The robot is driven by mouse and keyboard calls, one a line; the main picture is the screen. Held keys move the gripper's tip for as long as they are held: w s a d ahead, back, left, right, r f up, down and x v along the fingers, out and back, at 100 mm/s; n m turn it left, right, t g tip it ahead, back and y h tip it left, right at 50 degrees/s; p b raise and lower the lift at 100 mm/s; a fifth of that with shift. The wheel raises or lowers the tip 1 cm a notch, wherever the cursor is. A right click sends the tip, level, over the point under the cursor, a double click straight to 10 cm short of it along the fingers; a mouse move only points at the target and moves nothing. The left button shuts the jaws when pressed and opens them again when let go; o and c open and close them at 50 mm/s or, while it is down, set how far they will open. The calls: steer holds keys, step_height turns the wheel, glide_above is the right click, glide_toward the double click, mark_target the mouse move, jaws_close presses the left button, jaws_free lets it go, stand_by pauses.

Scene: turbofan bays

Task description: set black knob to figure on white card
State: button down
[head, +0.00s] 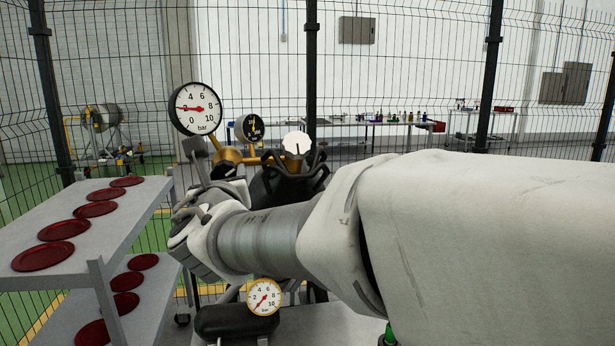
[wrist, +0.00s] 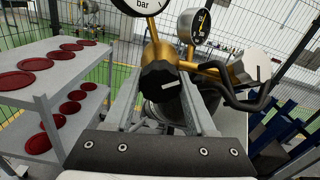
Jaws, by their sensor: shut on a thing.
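The black knob (wrist: 160,78) is in the middle of the wrist view, on the brass regulator body, with a white mark on its face. The mark runs nearly level, rising slightly to the right. My gripper (wrist: 164,88) is shut on the knob, one finger on each side. A small dark gauge (head: 250,128) has a yellow needle. I cannot make out a white card or its figure.
A white round piece (head: 296,145) sits right of the small gauge, beside black bent handles. A lower gauge (head: 264,297) is on a dark tank. A grey shelf cart (head: 150,192) with several red plates stands at left. Mesh fencing is behind.

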steer(key=shift+c, duration=1.1)
jaws_free()
steer(key=shift+s, duration=0.1)
steer(key=p+v, duration=0.1)
steer(key=v, duration=1.6)
steer(key=shift+d, duration=0.15)
